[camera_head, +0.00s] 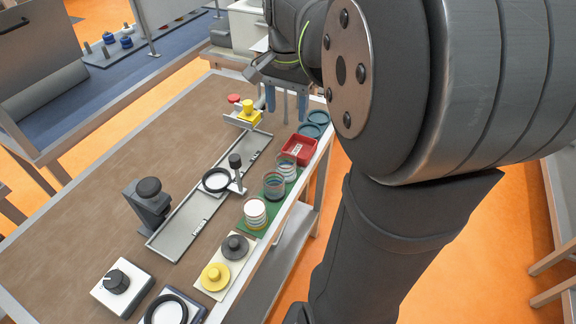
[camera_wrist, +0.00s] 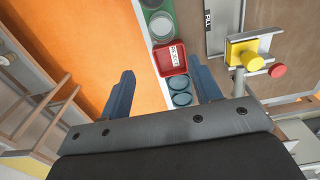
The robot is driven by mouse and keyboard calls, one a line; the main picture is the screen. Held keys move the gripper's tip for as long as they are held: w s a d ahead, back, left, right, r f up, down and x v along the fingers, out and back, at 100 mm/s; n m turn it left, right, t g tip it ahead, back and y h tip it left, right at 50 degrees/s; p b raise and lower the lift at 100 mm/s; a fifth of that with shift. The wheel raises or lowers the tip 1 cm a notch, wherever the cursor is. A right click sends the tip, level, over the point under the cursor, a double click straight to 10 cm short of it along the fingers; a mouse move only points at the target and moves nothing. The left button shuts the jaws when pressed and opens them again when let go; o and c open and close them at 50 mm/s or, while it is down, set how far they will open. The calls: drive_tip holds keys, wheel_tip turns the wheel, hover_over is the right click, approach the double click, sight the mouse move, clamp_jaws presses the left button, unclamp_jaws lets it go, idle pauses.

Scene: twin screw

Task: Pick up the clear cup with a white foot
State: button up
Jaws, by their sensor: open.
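Three clear cups stand in a row on a green strip (camera_head: 243,229) along the table's right edge. The front cup (camera_head: 255,212) looks white inside and at its base. The middle cup (camera_head: 274,186) looks darker, and the back cup (camera_head: 287,167) is clear with a pale lower part. I cannot tell for sure which one has the white foot. A clear cup also shows in the wrist view (camera_wrist: 162,26), beyond the red tray. My gripper (camera_head: 287,105) is open and empty, above the table's far right end, behind the cups. Its two blue fingers are spread in the wrist view (camera_wrist: 163,73).
A red labelled tray (camera_head: 300,148) and two blue round dishes (camera_head: 318,117) stand behind the cups. A yellow knob (camera_head: 249,112) and a red button (camera_head: 234,98) are left of my gripper. A metal rail (camera_head: 180,238) with a black ring (camera_head: 216,180) lies left of the cups.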

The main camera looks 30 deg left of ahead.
drive_tip(key=n, duration=1.2)
approach(286, 167)
drive_tip(key=w+f, duration=0.1)
drive_tip(key=f, duration=0.1)
drive_tip(key=a+f, duration=0.1)
drive_tip(key=f, duration=0.1)
drive_tip(key=w+f, duration=0.1)
drive_tip(key=f, duration=0.1)
drive_tip(key=shift+w+a+f, duration=0.15)
drive_tip(key=shift+w+a, duration=0.1)
drive_tip(key=shift+w, duration=0.05)
drive_tip(key=shift+s+d+f, duration=0.1)
drive_tip(key=shift+f, duration=1.35)
drive_tip(key=shift+s+d+f, duration=0.1)
drive_tip(key=shift+f, duration=1.35)
drive_tip(key=c, duration=0.8)
